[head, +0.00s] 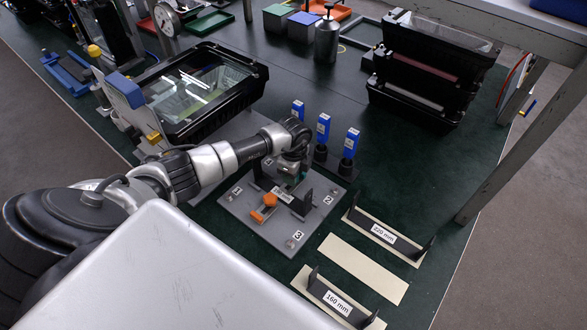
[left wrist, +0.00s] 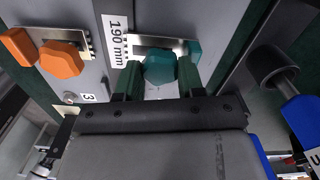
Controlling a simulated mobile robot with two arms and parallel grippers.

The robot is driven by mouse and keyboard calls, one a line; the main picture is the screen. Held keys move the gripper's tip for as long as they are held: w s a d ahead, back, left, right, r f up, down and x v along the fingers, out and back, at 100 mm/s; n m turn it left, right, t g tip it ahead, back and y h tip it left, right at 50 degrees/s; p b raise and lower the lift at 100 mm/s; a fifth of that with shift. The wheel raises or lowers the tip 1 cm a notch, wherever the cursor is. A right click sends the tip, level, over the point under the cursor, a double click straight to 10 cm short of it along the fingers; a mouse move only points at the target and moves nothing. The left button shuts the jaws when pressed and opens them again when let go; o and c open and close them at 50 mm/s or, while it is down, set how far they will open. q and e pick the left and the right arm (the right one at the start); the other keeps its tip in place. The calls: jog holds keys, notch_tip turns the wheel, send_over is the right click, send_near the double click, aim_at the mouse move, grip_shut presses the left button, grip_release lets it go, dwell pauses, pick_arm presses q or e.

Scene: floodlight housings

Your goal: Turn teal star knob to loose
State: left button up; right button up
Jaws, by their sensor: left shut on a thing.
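The teal knob (left wrist: 160,68) is in the left wrist view, a faceted teal body with a second teal piece beside it on a pale metal bracket. My left gripper (left wrist: 160,74) has its two dark green fingers on either side of the knob and is shut on it. In the head view my left gripper (head: 291,174) is over the back of the grey fixture plate (head: 240,222), and the arm and gripper mostly hide the knob. The knob's turn angle cannot be read. My right gripper is not in view.
An orange knob (left wrist: 60,58) sits on the plate, across the 190 mm label (left wrist: 115,40). Blue-topped upright pieces (head: 323,128) stand close behind the gripper. Labelled stands (head: 383,233) lie to the right. A black-framed housing (head: 200,90) stands behind left.

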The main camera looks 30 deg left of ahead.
pick_arm(q)
jog(key=o, duration=0.9)
jog(key=shift+r, duration=0.15)
notch_tip(320, 180, up, 11)
jog(key=shift+f+b, duration=0.2)
jog(key=shift+b, duration=0.45)
